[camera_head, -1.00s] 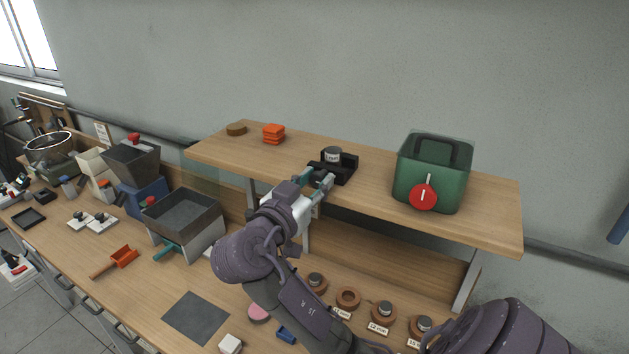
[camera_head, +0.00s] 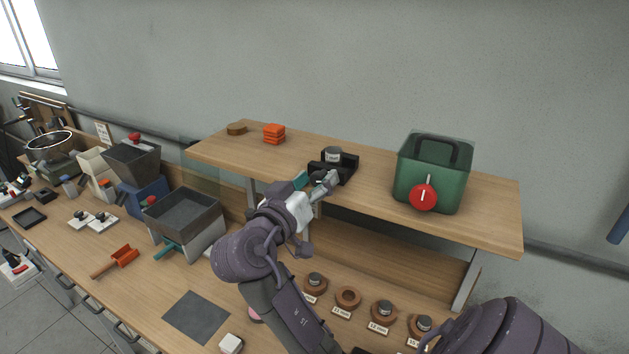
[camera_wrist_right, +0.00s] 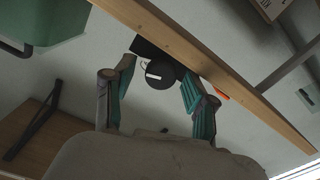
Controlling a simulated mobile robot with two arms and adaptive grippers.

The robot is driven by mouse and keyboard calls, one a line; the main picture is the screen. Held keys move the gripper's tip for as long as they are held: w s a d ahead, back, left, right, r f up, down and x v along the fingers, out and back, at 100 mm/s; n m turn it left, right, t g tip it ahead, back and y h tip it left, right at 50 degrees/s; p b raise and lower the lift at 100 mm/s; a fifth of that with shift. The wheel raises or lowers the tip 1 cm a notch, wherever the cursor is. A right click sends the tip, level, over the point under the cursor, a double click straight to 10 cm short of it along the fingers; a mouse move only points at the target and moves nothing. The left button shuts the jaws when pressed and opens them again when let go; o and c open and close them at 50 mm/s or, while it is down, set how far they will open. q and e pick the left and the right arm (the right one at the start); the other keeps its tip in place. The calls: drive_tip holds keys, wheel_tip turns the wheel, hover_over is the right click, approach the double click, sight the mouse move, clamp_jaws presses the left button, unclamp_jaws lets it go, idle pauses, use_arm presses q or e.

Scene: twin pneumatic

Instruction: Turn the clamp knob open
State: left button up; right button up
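A black clamp block (camera_head: 346,174) sits at the front edge of the raised wooden shelf, with a small labelled grey jar (camera_head: 332,155) on it. In the right wrist view a round black knob (camera_wrist_right: 161,75) with a white mark shows on the front of the black block (camera_wrist_right: 146,47). My right gripper (camera_head: 318,180) is just in front of the block. In the wrist view the two teal-padded fingers of this gripper (camera_wrist_right: 156,76) are apart, one on each side of the knob, with a visible gap. My left gripper is not in view.
A green box (camera_head: 430,170) with a red knob (camera_head: 423,197) stands to the right on the shelf (camera_head: 375,190). Orange blocks (camera_head: 274,134) lie at its left. The crowded bench below holds a hopper (camera_head: 182,215) and ringed weights (camera_head: 383,310). The shelf edge is close to my fingers.

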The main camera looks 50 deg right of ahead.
drive_tip(key=v, duration=0.7)
drive_tip(key=shift+a, duration=0.25)
